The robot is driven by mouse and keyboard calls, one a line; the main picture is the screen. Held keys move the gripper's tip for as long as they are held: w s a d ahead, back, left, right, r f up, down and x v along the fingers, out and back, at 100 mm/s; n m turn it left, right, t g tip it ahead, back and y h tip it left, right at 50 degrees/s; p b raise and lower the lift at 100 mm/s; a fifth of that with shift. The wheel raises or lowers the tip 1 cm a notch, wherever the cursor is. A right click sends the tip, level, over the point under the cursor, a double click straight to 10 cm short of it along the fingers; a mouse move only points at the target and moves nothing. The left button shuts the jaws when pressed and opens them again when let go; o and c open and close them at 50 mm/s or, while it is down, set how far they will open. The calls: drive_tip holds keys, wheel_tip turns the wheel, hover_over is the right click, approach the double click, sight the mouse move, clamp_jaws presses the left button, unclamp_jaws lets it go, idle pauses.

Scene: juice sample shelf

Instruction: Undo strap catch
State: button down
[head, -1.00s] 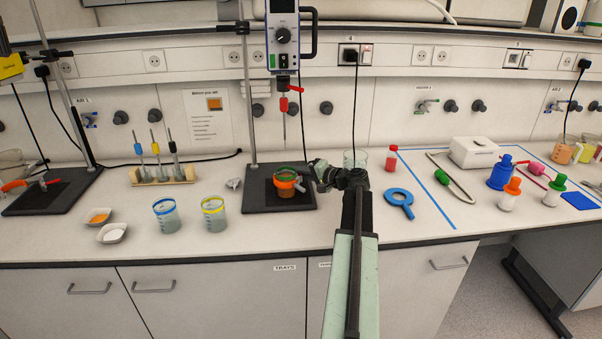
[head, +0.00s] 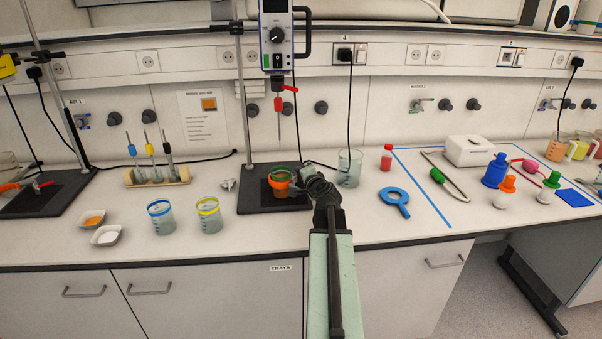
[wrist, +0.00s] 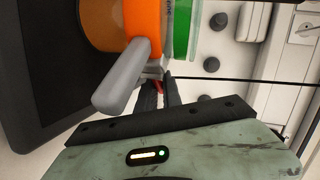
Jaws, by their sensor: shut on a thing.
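A grey lever (wrist: 122,88) sticks out from the strap toward the camera. In the head view my gripper (head: 301,182) is at the vessel's right side, and the catch is hidden there.
A clear beaker (head: 349,168) stands close to the right of my gripper. Two beakers (head: 160,218) (head: 208,215) stand left. The stand's rod rises behind the vessel.

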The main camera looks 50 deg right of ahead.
drive_tip(key=shift+s+a+m+g+h, duration=0.1)
drive_tip(key=shift+s+m+g+h, duration=0.05)
drive_tip(key=shift+m+g+h, duration=0.3)
drive_tip(key=shift+m+h, duration=0.25)
drive_tip(key=c, duration=1.5)
unclamp_jaws()
